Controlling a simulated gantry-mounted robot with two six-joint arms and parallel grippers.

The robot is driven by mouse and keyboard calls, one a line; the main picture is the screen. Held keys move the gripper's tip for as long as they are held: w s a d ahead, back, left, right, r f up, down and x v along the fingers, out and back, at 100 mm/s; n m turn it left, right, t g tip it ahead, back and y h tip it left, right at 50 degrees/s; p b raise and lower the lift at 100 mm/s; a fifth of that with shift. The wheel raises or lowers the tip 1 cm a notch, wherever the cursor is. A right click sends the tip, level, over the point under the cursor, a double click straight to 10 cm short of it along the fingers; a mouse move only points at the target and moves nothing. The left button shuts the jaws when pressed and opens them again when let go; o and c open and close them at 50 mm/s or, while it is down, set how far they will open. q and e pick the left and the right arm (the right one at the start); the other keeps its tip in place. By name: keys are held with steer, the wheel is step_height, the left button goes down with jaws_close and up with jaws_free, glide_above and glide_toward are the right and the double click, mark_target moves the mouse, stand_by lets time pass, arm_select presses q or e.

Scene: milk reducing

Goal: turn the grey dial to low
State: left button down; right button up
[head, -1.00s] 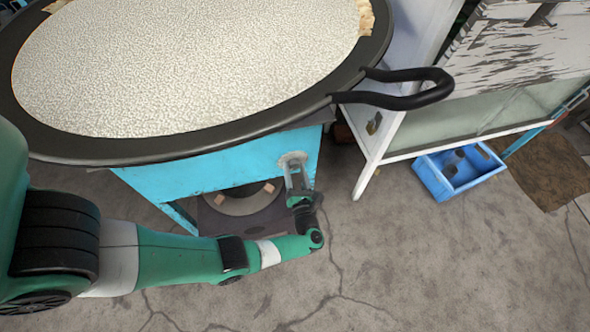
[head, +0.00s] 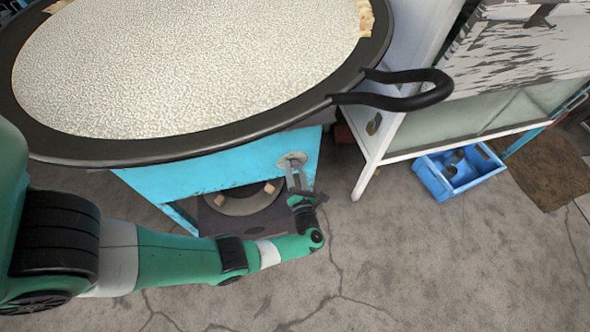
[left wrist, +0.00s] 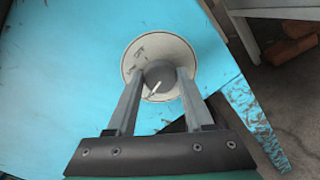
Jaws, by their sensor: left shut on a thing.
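The grey dial (left wrist: 160,78) sits on a round off-white plate (left wrist: 176,55) on the turquoise stove front. A white pointer line on the dial slants toward the lower left in the left wrist view. Dark marks show on the plate's upper left, too small to read. My left gripper (left wrist: 160,80) is shut on the dial, one finger at each side. In the head view, my left gripper (head: 292,165) reaches up to the plate (head: 291,158) near the stove's right corner; its fingers hide the dial there. My right gripper is in neither view.
A wide black pan (head: 375,45) of white, foamy milk (head: 190,60) rests on the turquoise stove (head: 200,177). Its black handle (head: 415,95) sticks out above and right of my gripper. A white cabinet frame (head: 370,165) and a blue crate (head: 430,178) stand at right.

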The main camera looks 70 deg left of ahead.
arm_select(q)
steer(key=m, duration=0.6)
steer(key=shift+g+p, duration=0.35)
steer(key=shift+g, duration=0.05)
steer(key=m, duration=0.6)
steer(key=shift+g, duration=0.3)
steer(key=shift+c, duration=1.5)
jaws_free()
steer(key=shift+p, duration=0.3)
steer(key=shift+d+r, duration=0.1)
steer(key=shift+d, duration=0.3)
steer(key=s+d, duration=0.1)
steer(key=d, duration=0.9)
steer(key=shift+s+d+r+p, duration=0.25)
steer(key=shift+d+r+p, duration=0.1)
steer(key=shift+p, duration=0.05)
